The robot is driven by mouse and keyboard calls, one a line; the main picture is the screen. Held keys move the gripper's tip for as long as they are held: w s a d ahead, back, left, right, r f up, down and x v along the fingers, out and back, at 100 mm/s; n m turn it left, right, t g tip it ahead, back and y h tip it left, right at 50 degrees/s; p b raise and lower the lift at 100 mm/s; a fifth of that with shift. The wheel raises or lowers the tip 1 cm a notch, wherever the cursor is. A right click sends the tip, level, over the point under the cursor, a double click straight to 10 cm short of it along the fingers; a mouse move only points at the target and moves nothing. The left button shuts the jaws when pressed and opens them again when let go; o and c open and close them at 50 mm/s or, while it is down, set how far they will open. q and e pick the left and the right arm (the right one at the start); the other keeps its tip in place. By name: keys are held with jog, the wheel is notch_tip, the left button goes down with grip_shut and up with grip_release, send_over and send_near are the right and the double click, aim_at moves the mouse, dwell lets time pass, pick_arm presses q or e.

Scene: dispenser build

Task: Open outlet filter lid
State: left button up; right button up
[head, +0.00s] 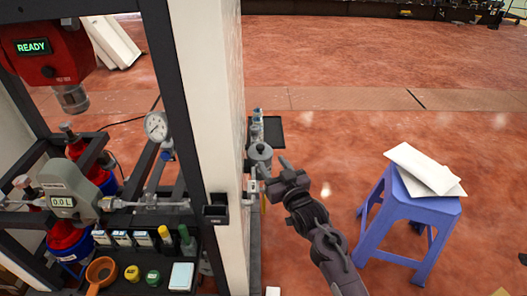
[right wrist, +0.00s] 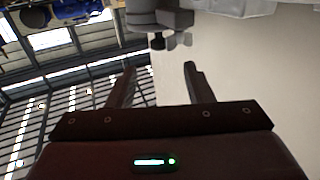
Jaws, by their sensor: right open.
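A grey cylindrical housing (head: 260,153), which looks like the outlet filter, is mounted on the outer side of the white wall panel in the head view. Its lid appears to be on, but detail is too small to be sure. My right gripper (head: 273,172) is beside and just below it at the right, apart or barely apart from it. In the right wrist view the gripper (right wrist: 160,80) is open, with nothing between its fingers. A grey fitting with a small dark knob (right wrist: 157,42) hangs beyond the fingertips. My left gripper is not in view.
The white wall panel (head: 211,90) stands close left of my right gripper. A dark small shelf (head: 270,132) sits behind the housing. A blue stool (head: 425,210) with white boards (head: 425,168) stands to the right. Open red floor lies between.

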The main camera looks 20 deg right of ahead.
aim_at(262, 149)
jog(key=w, duration=0.6)
jog(key=shift+w+a+b, duration=0.15)
jog(key=shift+a+b, duration=0.2)
jog(key=shift+b, duration=0.05)
jog(key=shift+w, duration=0.55)
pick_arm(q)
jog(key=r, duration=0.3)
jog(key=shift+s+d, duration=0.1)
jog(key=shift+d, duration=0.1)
pick_arm(e)
grip_shut()
